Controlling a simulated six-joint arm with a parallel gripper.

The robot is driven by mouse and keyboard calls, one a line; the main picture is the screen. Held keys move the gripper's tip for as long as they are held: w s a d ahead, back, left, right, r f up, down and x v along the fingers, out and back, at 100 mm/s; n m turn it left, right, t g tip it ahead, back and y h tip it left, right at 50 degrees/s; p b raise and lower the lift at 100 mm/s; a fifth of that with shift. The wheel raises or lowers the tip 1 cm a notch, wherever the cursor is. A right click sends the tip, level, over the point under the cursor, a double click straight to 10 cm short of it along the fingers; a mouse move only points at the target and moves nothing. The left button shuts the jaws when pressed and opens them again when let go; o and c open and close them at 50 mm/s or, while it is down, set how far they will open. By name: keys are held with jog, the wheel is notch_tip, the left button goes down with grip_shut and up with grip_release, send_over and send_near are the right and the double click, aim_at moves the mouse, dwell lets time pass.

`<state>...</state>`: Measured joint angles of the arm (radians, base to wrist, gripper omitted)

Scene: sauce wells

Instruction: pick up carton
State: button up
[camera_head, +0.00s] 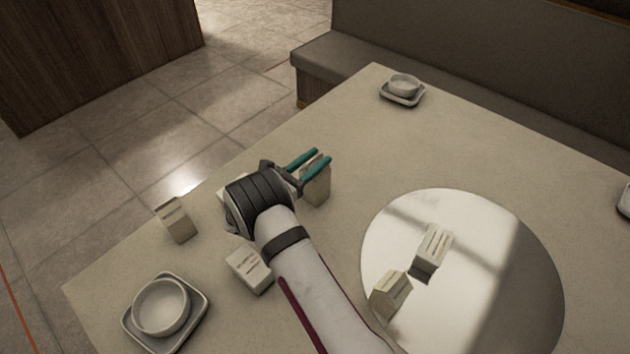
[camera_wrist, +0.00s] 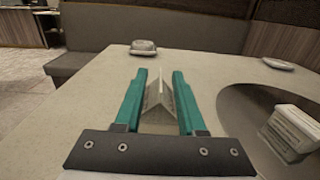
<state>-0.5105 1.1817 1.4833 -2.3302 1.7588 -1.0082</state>
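Several small beige cartons with gable tops are on the table. One carton (camera_head: 318,188) stands upright at my gripper (camera_head: 310,163); in the wrist view this carton (camera_wrist: 159,105) shows its ridged top between the teal fingers (camera_wrist: 160,100). The fingers are spread apart, one on each side of the carton, and hide part of its sides. I cannot see clear contact. Another carton (camera_head: 174,220) stands near the table's left edge, and one (camera_head: 249,269) is below my wrist. A further pale carton is mostly hidden behind my wrist.
A round glossy turntable (camera_head: 510,290) holds two cartons, one (camera_head: 432,251) farther back and one (camera_head: 390,294) nearer my arm. A bowl on a square plate (camera_head: 133,328) is at lower left, another bowl (camera_head: 403,86) at the far corner. The table's far middle is clear.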

grip_shut()
jog(key=shift+f, duration=0.15)
dwell(1.0)
